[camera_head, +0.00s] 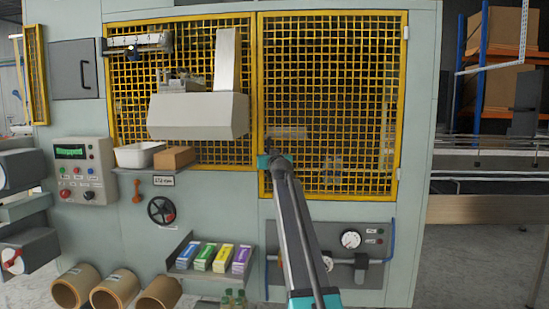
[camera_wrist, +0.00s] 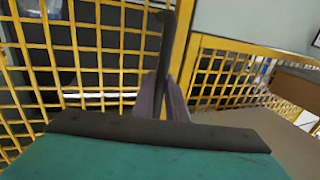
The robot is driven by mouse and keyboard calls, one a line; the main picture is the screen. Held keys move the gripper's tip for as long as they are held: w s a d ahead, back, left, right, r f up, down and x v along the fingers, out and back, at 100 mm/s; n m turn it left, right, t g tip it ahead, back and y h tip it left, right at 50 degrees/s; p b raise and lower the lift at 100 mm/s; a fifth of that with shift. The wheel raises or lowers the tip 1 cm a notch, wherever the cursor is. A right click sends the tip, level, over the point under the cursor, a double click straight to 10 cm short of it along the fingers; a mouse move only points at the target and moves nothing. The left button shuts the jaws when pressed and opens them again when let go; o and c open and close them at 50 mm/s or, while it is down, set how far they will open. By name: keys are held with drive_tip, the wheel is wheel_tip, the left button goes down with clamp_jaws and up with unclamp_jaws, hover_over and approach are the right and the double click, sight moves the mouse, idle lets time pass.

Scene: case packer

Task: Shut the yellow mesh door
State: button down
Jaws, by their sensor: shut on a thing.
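The yellow mesh door (camera_head: 330,105) is the right of two mesh panels on the pale machine front in the head view. Hinge-like pieces show on its right edge. From the front it looks nearly flush; I cannot tell how wide any gap is. My gripper (camera_head: 267,161) is at its lower left edge. In the wrist view, my gripper (camera_wrist: 162,98) has its fingers closed around a dark upright bar handle (camera_wrist: 166,55), beside a yellow frame post (camera_wrist: 181,45). Yellow mesh (camera_wrist: 80,55) fills the left of that view. The handle is not clear in the head view.
A second mesh panel (camera_head: 128,100) stands left, with a grey hood (camera_head: 198,116) in front. Below are a handwheel (camera_head: 161,210), a shelf of colored boxes (camera_head: 213,257) and a gauge panel (camera_head: 335,240). Cardboard tubes (camera_head: 115,291) lie lower left. Open floor shows at right.

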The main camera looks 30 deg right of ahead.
drive_tip(key=shift+w+d+r, duration=0.15)
drive_tip(key=shift+w+r, duration=0.15)
drive_tip(key=c, duration=1.8)
unclamp_jaws()
drive_tip(key=shift+w+d, duration=0.1)
drive_tip(key=shift+o, duration=0.2)
drive_tip(key=shift+f, duration=0.1)
drive_tip(key=shift+s+f, duration=0.2)
drive_tip(key=shift+s+f, duration=0.15)
drive_tip(key=shift+s, duration=0.25)
drive_tip(key=b+v, duration=0.2)
drive_tip(key=v, duration=1.1)
drive_tip(key=shift+a+r, duration=0.35)
drive_tip(key=shift+a, duration=0.05)
drive_tip(key=shift+w, duration=0.1)
